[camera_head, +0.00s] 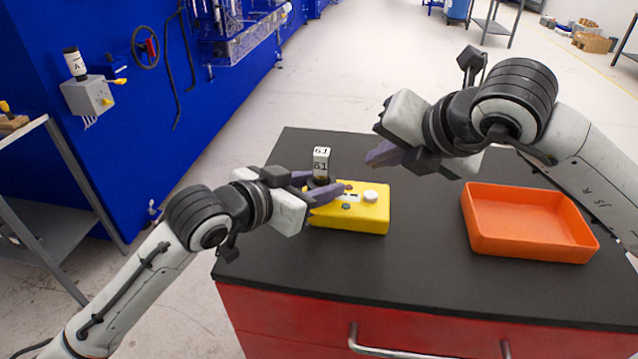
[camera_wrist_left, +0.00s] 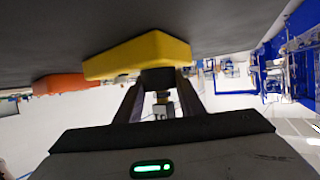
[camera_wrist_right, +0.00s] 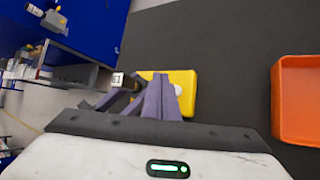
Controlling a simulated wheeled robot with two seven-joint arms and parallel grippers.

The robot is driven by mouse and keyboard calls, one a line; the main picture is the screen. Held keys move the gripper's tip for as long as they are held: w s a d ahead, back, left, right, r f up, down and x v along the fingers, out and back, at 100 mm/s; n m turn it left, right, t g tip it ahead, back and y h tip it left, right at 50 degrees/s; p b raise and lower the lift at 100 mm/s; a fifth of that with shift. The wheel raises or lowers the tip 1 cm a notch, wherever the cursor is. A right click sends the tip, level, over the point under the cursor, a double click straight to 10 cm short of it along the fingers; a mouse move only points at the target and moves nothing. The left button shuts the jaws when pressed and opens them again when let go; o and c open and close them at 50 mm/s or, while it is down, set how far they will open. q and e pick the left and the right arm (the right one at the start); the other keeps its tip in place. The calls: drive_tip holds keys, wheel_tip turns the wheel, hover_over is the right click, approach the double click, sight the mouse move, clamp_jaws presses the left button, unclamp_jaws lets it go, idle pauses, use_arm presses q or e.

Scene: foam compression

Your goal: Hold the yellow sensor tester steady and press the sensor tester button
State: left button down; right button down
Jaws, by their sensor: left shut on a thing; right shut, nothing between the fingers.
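The yellow sensor tester (camera_head: 350,215) lies on the black tabletop, with a white round button (camera_head: 370,197) on its right part. A small part with a white top labelled 61 (camera_head: 321,160) stands upright at its left end. My left gripper (camera_head: 332,190) is shut on the dark piece (camera_wrist_left: 158,78) below that label, at the tester's end. My right gripper (camera_head: 378,154) is shut and empty, above and behind the tester, apart from the button. In the right wrist view its fingers (camera_wrist_right: 161,90) partly cover the tester (camera_wrist_right: 187,102); the button (camera_wrist_right: 178,89) shows beside them.
An orange open tray (camera_head: 525,250) sits empty to the right of the tester. The black tabletop (camera_head: 430,265) between and in front of them is clear. The table has a red front with a metal handle. A blue wall (camera_head: 130,130) with equipment stands at the left.

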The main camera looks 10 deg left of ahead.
hover_over(374, 204)
drive_tip(key=shift+f, duration=2.45)
drive_tip(key=shift+f, duration=0.15)
drive_tip(key=shift+f, duration=0.3)
drive_tip(key=shift+r, duration=0.4)
wheel_tip(374, 204, up, 6)
idle(0.9)
